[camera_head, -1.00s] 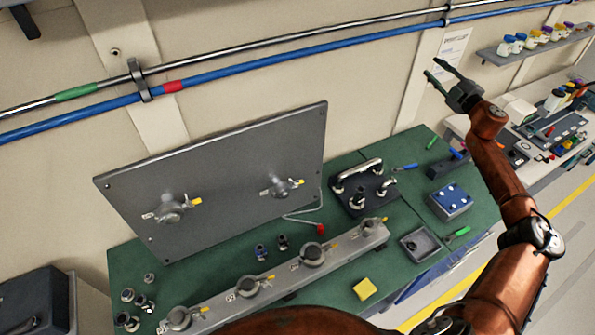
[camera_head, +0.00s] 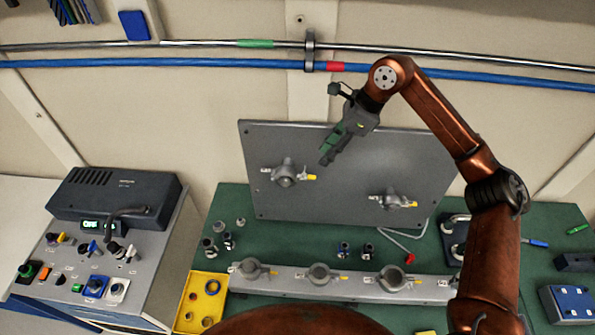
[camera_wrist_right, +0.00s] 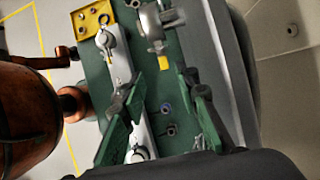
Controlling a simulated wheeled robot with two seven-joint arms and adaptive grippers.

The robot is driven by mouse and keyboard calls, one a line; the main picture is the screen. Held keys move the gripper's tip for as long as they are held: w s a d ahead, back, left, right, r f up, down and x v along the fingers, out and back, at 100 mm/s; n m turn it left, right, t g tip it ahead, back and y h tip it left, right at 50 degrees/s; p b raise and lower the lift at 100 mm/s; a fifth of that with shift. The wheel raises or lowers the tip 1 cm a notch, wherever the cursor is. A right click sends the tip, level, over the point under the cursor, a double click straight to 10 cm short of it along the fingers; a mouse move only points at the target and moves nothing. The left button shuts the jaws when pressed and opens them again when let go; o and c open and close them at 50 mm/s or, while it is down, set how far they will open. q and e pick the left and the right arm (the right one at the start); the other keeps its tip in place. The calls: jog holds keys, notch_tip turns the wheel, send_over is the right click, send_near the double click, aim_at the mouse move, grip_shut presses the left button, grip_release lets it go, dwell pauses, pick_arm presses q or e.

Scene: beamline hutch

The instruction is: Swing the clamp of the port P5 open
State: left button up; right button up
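An upright grey panel (camera_head: 340,200) carries two clamped ports, a left one (camera_head: 285,173) and a right one (camera_head: 393,199), each with a yellow-tipped lever. Several more clamped ports sit along a low grey rail (camera_head: 290,285). The labels are too small to read, so I cannot tell which port is P5. My right gripper (camera_head: 328,152) hangs in front of the panel's upper edge, right of and above the left port, apart from it. In the right wrist view its fingers (camera_wrist_right: 165,95) are spread and empty, and the left panel port (camera_wrist_right: 150,25) lies ahead. My left gripper is out of view.
The green bench (camera_head: 235,205) has small fittings, a red-tipped bent rod (camera_head: 400,248) and a yellow tray (camera_head: 202,300). A grey control console (camera_head: 110,195) stands left. Blue and steel pipes (camera_head: 200,63) run along the wall behind.

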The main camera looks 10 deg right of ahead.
aim_at(312, 176)
jog(key=shift+h, duration=0.4)
jog(key=x, duration=0.2)
jog(key=p+x, duration=0.1)
jog(key=x, duration=0.2)
jog(key=p+x, duration=0.1)
jog(key=x, duration=0.2)
jog(key=shift+s+d+f, duration=0.1)
jog(key=shift+d, duration=0.25)
jog(key=shift+f, duration=0.25)
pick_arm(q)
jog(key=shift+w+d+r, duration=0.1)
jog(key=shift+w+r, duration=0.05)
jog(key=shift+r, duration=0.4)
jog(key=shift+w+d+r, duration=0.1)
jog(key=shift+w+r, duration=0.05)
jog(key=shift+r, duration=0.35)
pick_arm(e)
jog(key=shift+a+f, duration=0.15)
jog(key=shift+a, duration=0.05)
grip_shut()
